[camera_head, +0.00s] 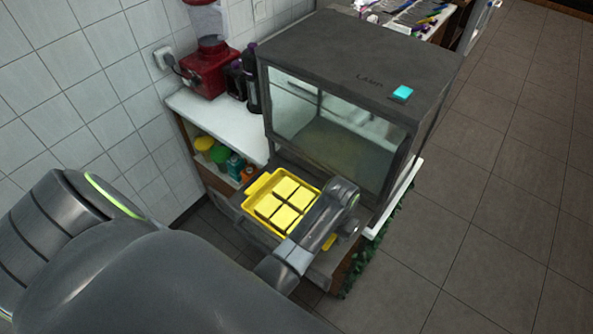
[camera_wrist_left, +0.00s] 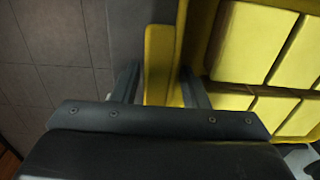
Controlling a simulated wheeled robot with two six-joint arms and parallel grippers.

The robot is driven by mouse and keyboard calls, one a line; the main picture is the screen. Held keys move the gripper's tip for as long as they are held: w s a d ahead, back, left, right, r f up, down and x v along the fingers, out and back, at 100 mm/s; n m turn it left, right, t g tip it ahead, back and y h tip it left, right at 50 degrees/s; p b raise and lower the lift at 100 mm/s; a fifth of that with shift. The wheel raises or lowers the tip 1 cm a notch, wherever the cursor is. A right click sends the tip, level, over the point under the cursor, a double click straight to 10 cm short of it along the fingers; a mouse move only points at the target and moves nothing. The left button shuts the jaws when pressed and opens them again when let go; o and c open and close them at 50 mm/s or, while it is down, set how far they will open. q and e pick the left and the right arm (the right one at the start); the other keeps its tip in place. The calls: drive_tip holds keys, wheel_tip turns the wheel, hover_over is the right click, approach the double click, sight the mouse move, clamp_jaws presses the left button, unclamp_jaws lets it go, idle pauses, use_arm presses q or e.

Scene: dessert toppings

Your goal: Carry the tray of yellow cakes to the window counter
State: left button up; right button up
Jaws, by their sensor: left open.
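A yellow tray (camera_head: 258,184) holds several pale yellow square cakes (camera_head: 284,201). It rests level on a dark surface in front of a grey glass-fronted case. My left gripper (camera_head: 334,236) is at the tray's near right end, and my own wrist hides part of that end. In the left wrist view, the gripper (camera_wrist_left: 158,86) is open, with one finger on each side of the tray's yellow handle (camera_wrist_left: 158,55); I cannot tell whether they touch it. The cakes (camera_wrist_left: 252,40) show to the right. My right gripper is not in view. I cannot identify the window counter.
The grey case (camera_head: 355,55) stands directly behind the tray. A white counter (camera_head: 215,122) on the left holds a red machine (camera_head: 208,70) and dark bottles (camera_head: 252,90). Cluttered shelving (camera_head: 408,14) stands at the back. Tiled floor (camera_head: 490,200) on the right is open.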

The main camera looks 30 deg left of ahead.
use_arm(q)
drive_tip(key=shift+s+r, duration=0.1)
drive_tip(key=shift+s, duration=0.1)
drive_tip(key=shift+c, duration=1)
drive_tip(key=shift+s, duration=0.1)
drive_tip(key=c, duration=0.5)
clamp_jaws()
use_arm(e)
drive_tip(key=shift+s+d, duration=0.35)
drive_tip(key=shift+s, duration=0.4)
